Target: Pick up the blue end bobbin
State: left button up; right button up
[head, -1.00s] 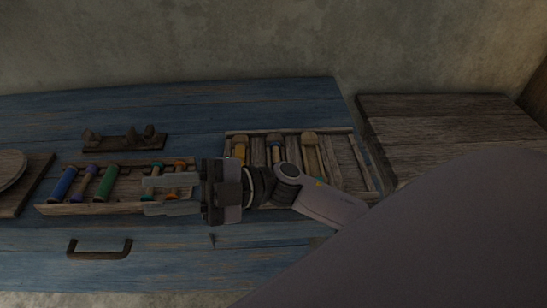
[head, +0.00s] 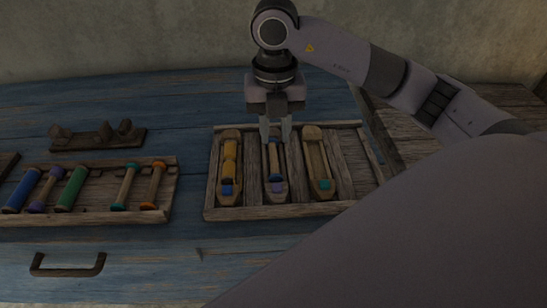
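My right gripper (head: 276,142) points down over the far end of this bobbin. Its two pale fingers are apart, one on each side of the bobbin in the picture. I cannot tell whether they touch it or how far above it they are. The bobbin's far end is partly hidden between the fingers. My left gripper is not in view.
A shuttle with a yellow bobbin (head: 230,160) lies left of it, and a teal-marked shuttle (head: 318,165) right. The left tray (head: 150,216) holds several bobbins. A wooden rack (head: 97,138) stands behind. The right tray's right side is free.

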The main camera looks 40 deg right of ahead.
aim_at(274, 157)
jog(key=f, duration=0.6)
jog(key=shift+s+a, duration=0.3)
jog(key=shift+f, duration=0.1)
grip_shut()
